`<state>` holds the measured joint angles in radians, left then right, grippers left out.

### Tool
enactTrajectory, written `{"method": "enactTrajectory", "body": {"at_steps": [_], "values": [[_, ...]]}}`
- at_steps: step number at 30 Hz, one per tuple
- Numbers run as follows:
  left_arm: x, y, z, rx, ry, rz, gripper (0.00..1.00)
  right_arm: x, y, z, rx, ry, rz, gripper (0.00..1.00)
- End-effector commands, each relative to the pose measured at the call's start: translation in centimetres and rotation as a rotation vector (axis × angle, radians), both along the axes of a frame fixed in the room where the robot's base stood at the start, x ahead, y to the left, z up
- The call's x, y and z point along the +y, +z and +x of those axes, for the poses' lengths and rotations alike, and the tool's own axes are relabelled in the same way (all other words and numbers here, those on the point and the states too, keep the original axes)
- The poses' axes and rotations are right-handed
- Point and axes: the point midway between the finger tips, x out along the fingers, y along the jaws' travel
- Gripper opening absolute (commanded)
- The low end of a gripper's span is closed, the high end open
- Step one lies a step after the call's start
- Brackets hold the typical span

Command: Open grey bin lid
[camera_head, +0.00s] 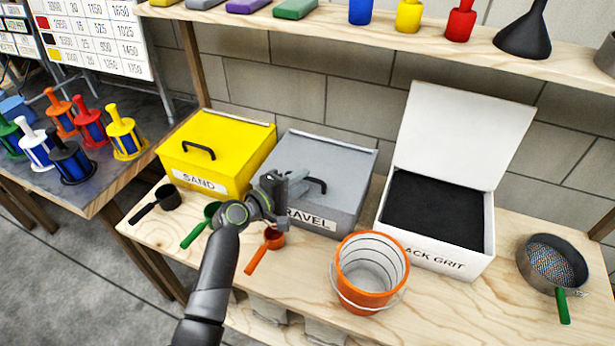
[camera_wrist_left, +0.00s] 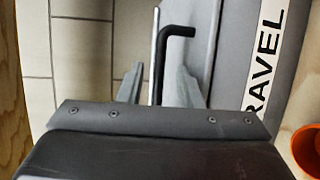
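The grey bin (camera_head: 345,212), labelled GRAVEL, stands on the wooden bench with its grey lid (camera_head: 325,153) down. Its black bar handle (camera_head: 316,184) is on top of the lid and partly hidden by my left gripper. My left gripper (camera_head: 298,183) is over the front of the lid, at the handle. In the left wrist view the two fingers (camera_wrist_left: 160,88) are apart, and the black handle (camera_wrist_left: 178,32) shows between them. I cannot tell if either finger touches it. My right gripper is in neither view.
The yellow SAND bin (camera_head: 225,140) stands closed at left. The BLACK GRIT bin (camera_head: 440,260) at right has its white lid (camera_head: 460,130) up. An orange bucket (camera_head: 345,285) and orange scoop (camera_head: 262,252) are in front. A shelf (camera_head: 350,30) runs above.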

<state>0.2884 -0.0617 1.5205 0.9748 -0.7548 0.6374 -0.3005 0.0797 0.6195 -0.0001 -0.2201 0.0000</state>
Motion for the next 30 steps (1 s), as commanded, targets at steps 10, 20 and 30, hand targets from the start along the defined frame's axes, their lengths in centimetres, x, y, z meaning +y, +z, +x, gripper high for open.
{"method": "enactTrajectory", "body": {"at_steps": [10, 20, 30], "values": [[-1.9, -0.5, 2.2, -0.001, 0.0, 0.0, 0.32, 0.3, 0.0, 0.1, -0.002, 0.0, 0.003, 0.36], [-2.0, -0.6, 2.3, -0.001, 0.0, -0.001, 0.29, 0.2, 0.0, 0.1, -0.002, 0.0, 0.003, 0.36], [-2.0, -0.6, 2.3, 0.0, 0.0, 0.0, 0.0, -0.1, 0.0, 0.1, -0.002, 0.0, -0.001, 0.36]]}}
